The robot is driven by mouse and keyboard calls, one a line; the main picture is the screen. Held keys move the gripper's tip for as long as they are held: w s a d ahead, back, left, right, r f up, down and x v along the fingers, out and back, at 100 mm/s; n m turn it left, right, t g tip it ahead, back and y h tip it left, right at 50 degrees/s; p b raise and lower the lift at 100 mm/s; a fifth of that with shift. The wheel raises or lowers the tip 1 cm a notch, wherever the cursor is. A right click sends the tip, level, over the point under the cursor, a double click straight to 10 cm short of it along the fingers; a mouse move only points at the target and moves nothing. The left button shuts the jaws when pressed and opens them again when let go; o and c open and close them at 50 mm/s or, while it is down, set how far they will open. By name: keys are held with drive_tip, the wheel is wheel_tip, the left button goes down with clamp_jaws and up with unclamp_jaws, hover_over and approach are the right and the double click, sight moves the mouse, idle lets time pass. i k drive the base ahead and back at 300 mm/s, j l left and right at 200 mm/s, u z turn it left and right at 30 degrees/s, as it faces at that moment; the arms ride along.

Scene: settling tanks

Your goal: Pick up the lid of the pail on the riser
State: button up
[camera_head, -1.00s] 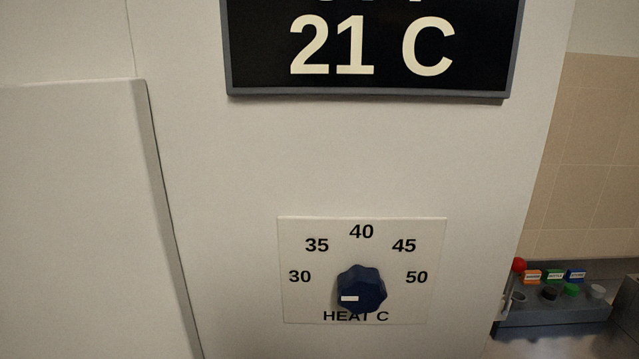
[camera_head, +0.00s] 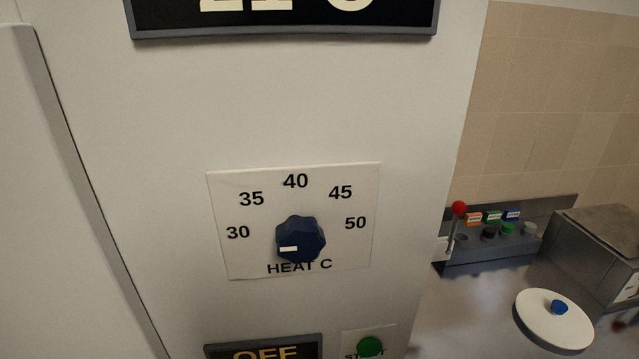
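A round white lid (camera_head: 545,324) with a small blue knob (camera_head: 559,307) on top shows at the lower right of the head view. Whether it sits on a pail, and whether a riser is under it, I cannot tell from this angle. My gripper is not in view.
A tall white cabinet with a blue heat dial (camera_head: 300,240), a dark OFF display (camera_head: 264,350) and a green start button (camera_head: 370,347) fills the left and middle. Right of it are a red-knobbed lever (camera_head: 459,209), a grey rack (camera_head: 495,247) with small coloured items, and a metal box (camera_head: 602,250).

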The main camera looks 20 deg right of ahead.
sight(552, 318)
drive_tip(key=z, duration=1.4)
drive_tip(key=i+j+z, duration=0.1)
drive_tip(key=j+z, duration=0.2)
drive_tip(key=j, duration=0.45)
